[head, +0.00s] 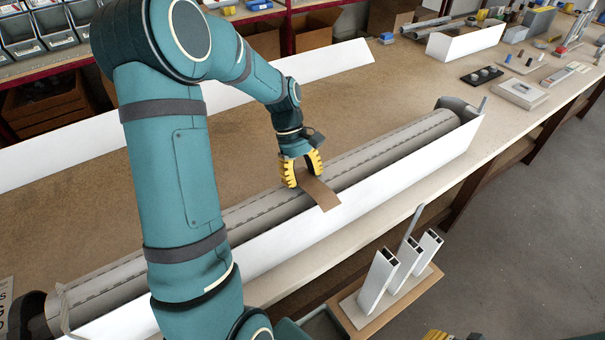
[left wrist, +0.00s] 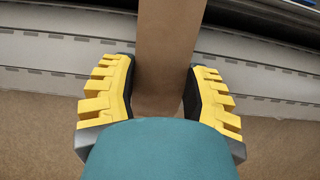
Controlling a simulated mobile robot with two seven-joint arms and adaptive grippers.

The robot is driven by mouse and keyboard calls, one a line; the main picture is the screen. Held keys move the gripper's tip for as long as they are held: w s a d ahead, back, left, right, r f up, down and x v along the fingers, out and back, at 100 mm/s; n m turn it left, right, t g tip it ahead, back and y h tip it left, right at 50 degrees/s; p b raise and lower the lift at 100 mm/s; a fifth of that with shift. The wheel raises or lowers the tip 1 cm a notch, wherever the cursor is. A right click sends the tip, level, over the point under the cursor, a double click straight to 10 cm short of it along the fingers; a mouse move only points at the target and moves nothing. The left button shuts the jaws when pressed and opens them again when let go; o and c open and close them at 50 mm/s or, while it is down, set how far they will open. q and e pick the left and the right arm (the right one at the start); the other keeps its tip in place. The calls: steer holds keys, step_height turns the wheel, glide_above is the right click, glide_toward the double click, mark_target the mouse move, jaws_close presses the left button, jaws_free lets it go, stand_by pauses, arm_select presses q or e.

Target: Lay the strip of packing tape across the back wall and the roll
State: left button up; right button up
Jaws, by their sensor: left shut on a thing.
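The brown strip of packing tape (head: 321,194) is pinched in my left gripper (head: 303,172), which is shut on it above the roll. The strip slants over the grey roll (head: 395,143), and its free end overlaps the long white wall (head: 350,222) on the roll's near side. I cannot tell whether it touches either surface. In the left wrist view the strip (left wrist: 168,45) runs up from between the yellow fingers (left wrist: 160,98), with the slatted roll (left wrist: 50,55) behind it. Of my right gripper, only yellow finger tops (head: 437,335) show at the bottom edge.
A second long white panel (head: 330,65) lies farther back on the brown bench (head: 385,85). Several white profile pieces (head: 403,262) stand on a small board at the front edge. Small parts and tools lie at the far right. Bare bench lies between panel and roll.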

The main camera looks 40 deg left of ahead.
arm_select(q)
steer(key=shift+s+f, duration=0.1)
steer(key=shift+f, duration=0.05)
steer(key=o, duration=0.8)
steer(key=v, duration=1.2)
